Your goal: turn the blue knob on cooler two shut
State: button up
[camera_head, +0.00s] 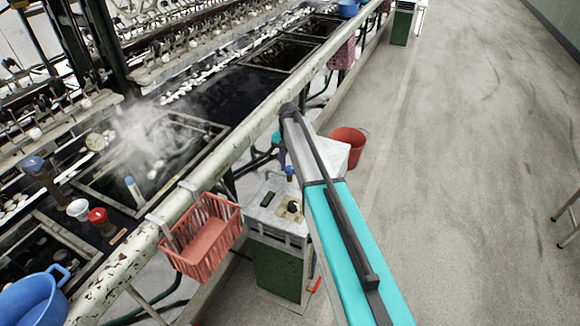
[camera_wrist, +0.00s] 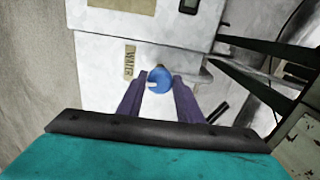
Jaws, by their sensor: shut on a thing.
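The blue knob (camera_wrist: 159,80) shows in the wrist view on the white face of a cooler (camera_wrist: 110,62). A tan label reading WATER (camera_wrist: 130,62) is beside it on the left. My gripper (camera_wrist: 161,88) has its two purple fingers on either side of the knob and is shut on it. A pale mark shows on the knob; I cannot tell how far it is turned. In the head view my gripper (camera_head: 282,152) is partly hidden by my arm, beyond a white-topped box with a green lower body (camera_head: 277,268).
A red bucket (camera_head: 347,146) stands on the floor to the right. Steam rises from a basin on the left. The floor on the right is largely clear.

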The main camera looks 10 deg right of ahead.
aim_at(290, 168)
jog(key=shift+m, duration=1.1)
jog(key=o, duration=1)
jog(key=shift+o, duration=0.2)
jog(key=shift+r, duration=0.15)
notch_tip(290, 168, up, 14)
jog(key=b, duration=0.1)
jog(key=shift+f+b, duration=0.25)
jog(key=shift+b, duration=0.15)
jog(key=shift+r, duration=0.1)
